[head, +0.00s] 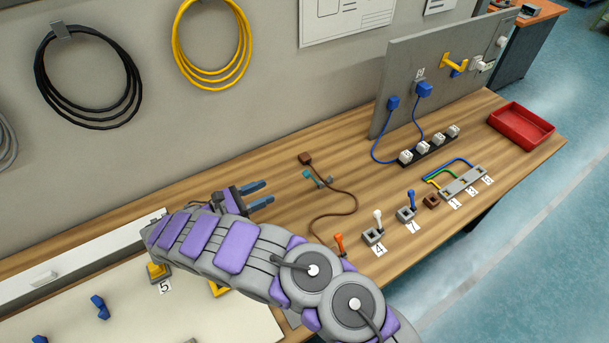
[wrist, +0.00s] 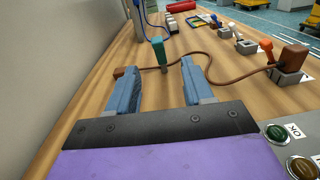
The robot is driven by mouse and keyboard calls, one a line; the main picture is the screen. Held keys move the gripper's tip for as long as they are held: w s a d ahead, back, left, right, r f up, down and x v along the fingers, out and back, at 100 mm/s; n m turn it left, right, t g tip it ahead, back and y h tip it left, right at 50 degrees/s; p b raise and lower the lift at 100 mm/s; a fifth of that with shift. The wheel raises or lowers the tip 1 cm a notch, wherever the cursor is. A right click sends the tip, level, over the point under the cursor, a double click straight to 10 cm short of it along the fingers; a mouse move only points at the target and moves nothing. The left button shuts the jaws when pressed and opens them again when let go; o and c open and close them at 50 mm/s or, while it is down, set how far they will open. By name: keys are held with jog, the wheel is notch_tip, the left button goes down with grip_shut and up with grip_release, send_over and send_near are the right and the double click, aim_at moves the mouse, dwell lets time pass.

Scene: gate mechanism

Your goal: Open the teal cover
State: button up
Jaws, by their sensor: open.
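A small teal piece (head: 309,176), which I take to be the teal cover, stands on the wooden bench. In the wrist view the teal piece (wrist: 158,48) looks like an upright tab with a thin lower part; its hinge or base is not clear. My gripper (head: 268,194) is low over the bench, to the left of the teal piece and apart from it. The wrist view shows my gripper (wrist: 158,70) open and empty, its two blue fingers pointing forward with the teal piece between and beyond their tips.
A brown cable (head: 344,212) curves over the bench past the teal piece. Its brown plug (head: 305,158) lies behind the teal piece. Orange (head: 339,243), white (head: 378,219) and blue (head: 411,199) levers stand at the right. A grey panel (head: 440,65) and red tray (head: 521,125) are farther off.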

aim_at(306, 172)
jog(key=shift+n+t, duration=0.4)
jog(key=b+x, duration=0.1)
jog(key=x, duration=0.4)
jog(key=f+b+x, duration=0.1)
jog(key=x, duration=0.4)
jog(key=f+b+x, duration=0.1)
jog(key=x, duration=0.4)
jog(key=shift+w, duration=0.25)
grip_shut()
